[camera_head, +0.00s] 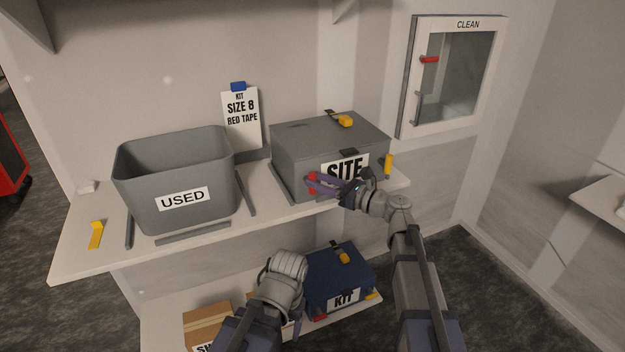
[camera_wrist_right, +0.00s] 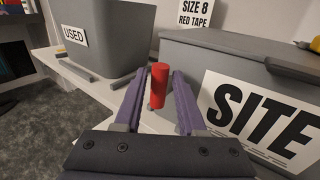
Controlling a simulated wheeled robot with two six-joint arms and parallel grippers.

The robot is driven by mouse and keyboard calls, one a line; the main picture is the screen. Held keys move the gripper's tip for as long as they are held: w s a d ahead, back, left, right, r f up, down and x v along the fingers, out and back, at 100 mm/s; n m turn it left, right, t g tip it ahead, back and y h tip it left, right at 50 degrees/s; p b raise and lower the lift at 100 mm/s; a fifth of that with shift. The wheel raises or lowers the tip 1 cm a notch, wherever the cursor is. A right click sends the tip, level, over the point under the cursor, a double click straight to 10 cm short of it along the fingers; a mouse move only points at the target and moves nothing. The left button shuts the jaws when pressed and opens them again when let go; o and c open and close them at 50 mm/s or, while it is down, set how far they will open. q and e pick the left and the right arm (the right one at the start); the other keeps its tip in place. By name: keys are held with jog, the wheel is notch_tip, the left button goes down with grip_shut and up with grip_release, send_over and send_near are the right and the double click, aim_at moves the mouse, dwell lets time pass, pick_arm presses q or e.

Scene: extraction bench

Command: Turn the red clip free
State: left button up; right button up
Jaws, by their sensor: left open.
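The red clip (camera_head: 312,182) is at the left front corner of the grey SITE box (camera_head: 290,150) on the upper shelf. In the right wrist view the red clip (camera_wrist_right: 158,86) stands as a red cylinder between the two purple fingers of my right gripper (camera_wrist_right: 156,88). Narrow gaps show on both sides, so the right gripper looks open around it. In the head view my right gripper (camera_head: 324,184) reaches across the front of the SITE box, partly covering its label. My left gripper (camera_head: 289,266) is lower, in front of the shelf edge; it is open and its fingers are hard to make out.
The grey USED bin (camera_head: 133,198) stands left of the SITE box. A yellow clip (camera_head: 345,121) is on the box lid, another (camera_head: 388,165) at its right side. The navy KIT box (camera_head: 325,271) sits below. A CLEAN cabinet (camera_head: 403,100) with a red handle hangs at right.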

jog(key=shift+x, duration=1.1)
grip_shut()
